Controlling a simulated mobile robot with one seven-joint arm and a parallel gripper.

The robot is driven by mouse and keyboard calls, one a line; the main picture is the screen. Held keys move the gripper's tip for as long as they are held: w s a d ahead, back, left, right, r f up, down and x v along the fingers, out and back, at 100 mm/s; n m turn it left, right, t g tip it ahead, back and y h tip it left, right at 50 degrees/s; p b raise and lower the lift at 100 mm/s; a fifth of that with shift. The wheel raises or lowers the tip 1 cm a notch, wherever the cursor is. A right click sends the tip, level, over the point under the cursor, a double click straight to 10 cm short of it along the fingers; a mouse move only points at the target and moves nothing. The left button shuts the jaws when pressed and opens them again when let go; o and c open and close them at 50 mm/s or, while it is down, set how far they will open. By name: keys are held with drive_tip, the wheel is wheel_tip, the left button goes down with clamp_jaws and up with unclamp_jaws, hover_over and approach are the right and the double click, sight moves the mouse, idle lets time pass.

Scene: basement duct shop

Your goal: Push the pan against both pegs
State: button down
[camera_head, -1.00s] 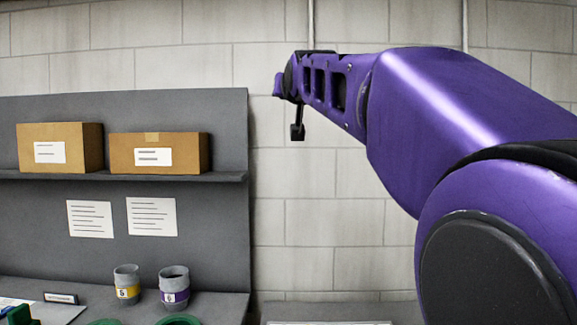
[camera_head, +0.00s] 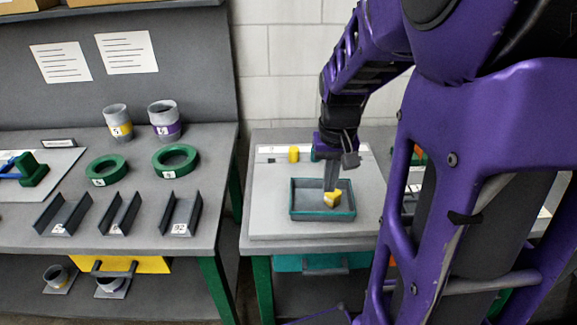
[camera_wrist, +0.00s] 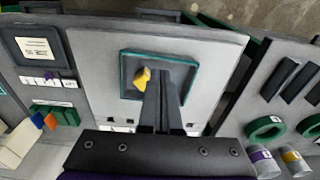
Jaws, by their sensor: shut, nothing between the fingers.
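The pan (camera_head: 310,214) is a grey rectangular tray with a teal rim, lying on a light grey board (camera_head: 268,220). It also shows in the wrist view (camera_wrist: 124,75). A yellow block (camera_head: 334,199) is in the pan, beside my fingertips, and shows in the wrist view (camera_wrist: 142,78). My gripper (camera_head: 330,187) points down, shut and empty, with its fingers (camera_wrist: 165,75) over the pan's interior; contact cannot be told. One yellow peg (camera_head: 293,154) stands behind the pan, apart from it. No second peg can be made out; my gripper covers part of that area.
On the left bench are green rings (camera_head: 176,159), grey channel pieces (camera_head: 181,213) and two cups (camera_head: 164,119). A gap separates that bench from the board's table. The board is clear to the pan's left and right.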

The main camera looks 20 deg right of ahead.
drive_tip(key=shift+g, duration=0.5)
drive_tip(key=s+f+b, duration=0.1)
drive_tip(key=f+b, duration=0.1)
drive_tip(key=f, duration=0.2)
drive_tip(key=s+f+b, duration=0.1)
drive_tip(key=f+b, duration=0.2)
drive_tip(key=s+f+b, duration=0.1)
drive_tip(key=f+b, duration=0.2)
drive_tip(key=f, duration=0.1)
drive_tip(key=shift+a+f, duration=0.25)
drive_tip(key=shift+f, duration=0.05)
drive_tip(key=shift+w+d+f+b, duration=0.1)
drive_tip(key=shift+w+f+b, duration=0.1)
drive_tip(key=shift+b, duration=0.15)
drive_tip(key=shift+w+d+r, duration=0.1)
drive_tip(key=shift+w+d, duration=0.15)
drive_tip(key=shift+w, duration=0.6)
drive_tip(key=shift+w+d+r, duration=0.1)
drive_tip(key=shift+w+d, duration=0.1)
drive_tip(key=shift+w, duration=0.65)
